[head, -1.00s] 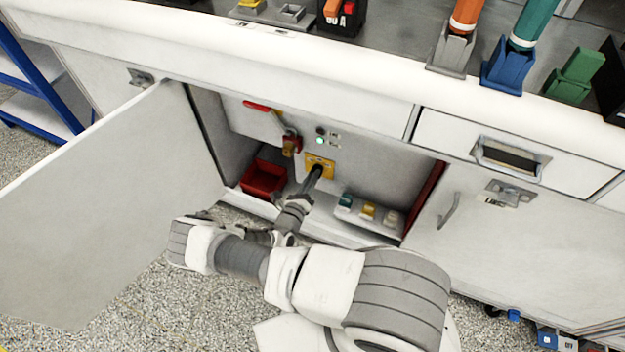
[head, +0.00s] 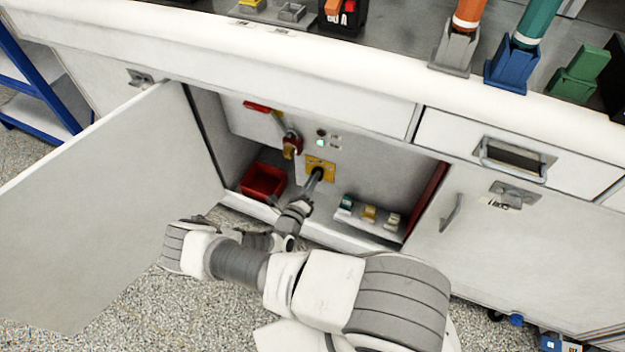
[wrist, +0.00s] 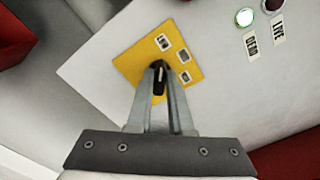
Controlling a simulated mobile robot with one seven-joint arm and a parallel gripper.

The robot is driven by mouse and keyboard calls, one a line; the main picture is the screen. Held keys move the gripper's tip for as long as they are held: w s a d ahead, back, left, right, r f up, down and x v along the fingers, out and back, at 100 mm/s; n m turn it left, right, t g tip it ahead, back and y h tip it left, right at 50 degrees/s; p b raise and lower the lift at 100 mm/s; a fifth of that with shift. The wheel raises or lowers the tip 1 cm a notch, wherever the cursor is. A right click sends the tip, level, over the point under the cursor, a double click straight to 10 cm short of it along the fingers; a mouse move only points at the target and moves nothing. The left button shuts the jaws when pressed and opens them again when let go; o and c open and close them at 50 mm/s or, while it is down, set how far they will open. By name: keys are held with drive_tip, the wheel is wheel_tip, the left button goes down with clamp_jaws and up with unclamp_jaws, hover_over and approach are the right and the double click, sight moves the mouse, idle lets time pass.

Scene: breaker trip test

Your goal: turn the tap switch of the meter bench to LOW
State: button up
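The tap switch (wrist: 159,78) is a small dark knob with a pale line on it, on a yellow plate (wrist: 131,62) inside the open cabinet. The plate also shows in the head view (head: 329,165). It carries three small labels too small to read. My gripper (wrist: 159,70) reaches into the cabinet, its two fingers closed together on the knob's sides. The fingers hide part of the knob, and I cannot tell which label it points to. In the head view my gripper (head: 316,176) covers the knob.
A lit green lamp (wrist: 244,17) and a dark lamp sit beside the plate. A red-handled lever (head: 291,146) is up left of it. The open door (head: 110,205) stands left.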

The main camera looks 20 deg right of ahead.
drive_tip(key=o, duration=0.4)
drive_tip(key=p+v, duration=0.3)
drive_tip(key=v, duration=1.4)
drive_tip(key=shift+s+a+r, duration=0.1)
drive_tip(key=shift+s+a, duration=0.05)
drive_tip(key=shift+a, duration=0.05)
